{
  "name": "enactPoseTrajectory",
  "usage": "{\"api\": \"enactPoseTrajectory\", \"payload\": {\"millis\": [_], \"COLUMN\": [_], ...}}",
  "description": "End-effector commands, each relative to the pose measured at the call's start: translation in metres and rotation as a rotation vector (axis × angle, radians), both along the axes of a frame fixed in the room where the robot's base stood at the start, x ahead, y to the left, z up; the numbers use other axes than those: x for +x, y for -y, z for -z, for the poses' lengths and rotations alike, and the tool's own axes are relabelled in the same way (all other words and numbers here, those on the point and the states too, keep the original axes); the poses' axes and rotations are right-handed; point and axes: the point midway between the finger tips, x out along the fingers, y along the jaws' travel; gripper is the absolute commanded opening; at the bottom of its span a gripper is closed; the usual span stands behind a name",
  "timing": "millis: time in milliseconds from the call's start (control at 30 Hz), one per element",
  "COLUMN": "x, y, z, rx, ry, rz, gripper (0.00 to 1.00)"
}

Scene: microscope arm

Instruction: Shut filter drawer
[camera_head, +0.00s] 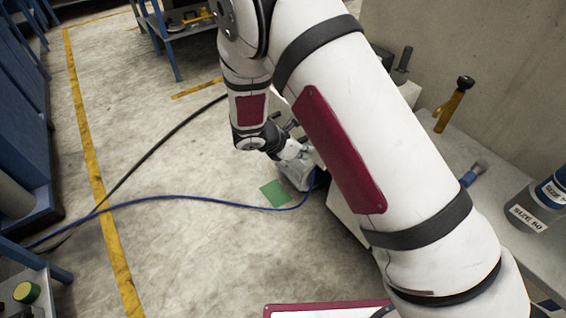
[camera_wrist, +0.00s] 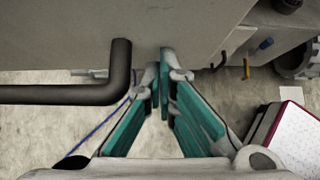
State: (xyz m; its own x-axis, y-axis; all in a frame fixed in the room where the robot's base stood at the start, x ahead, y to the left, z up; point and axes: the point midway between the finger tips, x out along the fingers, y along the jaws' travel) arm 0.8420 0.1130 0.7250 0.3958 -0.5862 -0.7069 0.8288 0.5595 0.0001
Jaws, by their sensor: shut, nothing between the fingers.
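My gripper (camera_wrist: 160,68) is shut and empty, its teal fingers drawn together at the tips. In the wrist view the tips are at the lower edge of a broad grey surface (camera_wrist: 200,28); I cannot tell if they touch it. A thick dark bent bar (camera_wrist: 119,75) is just left of the tips. I cannot make out which part is the filter drawer or how far open it is. In the head view my gripper (camera_head: 290,150) is small, above a grey device (camera_head: 297,174) that my arm partly hides.
In the head view a blue cable (camera_head: 170,197) and a black cable (camera_head: 150,152) lie across the floor near a green square (camera_head: 275,193). A bench at right holds a yellow-handled tool (camera_head: 449,110) and a labelled container (camera_head: 535,205). Floor at left is mostly free.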

Motion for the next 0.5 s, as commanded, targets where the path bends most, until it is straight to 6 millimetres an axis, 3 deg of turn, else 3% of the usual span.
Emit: {"api": "enactPoseTrajectory", "payload": {"millis": [200, 500], "x": [0.033, 0.062], "y": [0.049, 0.092], "z": [0.001, 0.001], "rx": [-0.001, -0.001], "ry": [0.001, 0.0], "rz": [0.004, 0.002], "gripper": [0.0, 0.0]}}
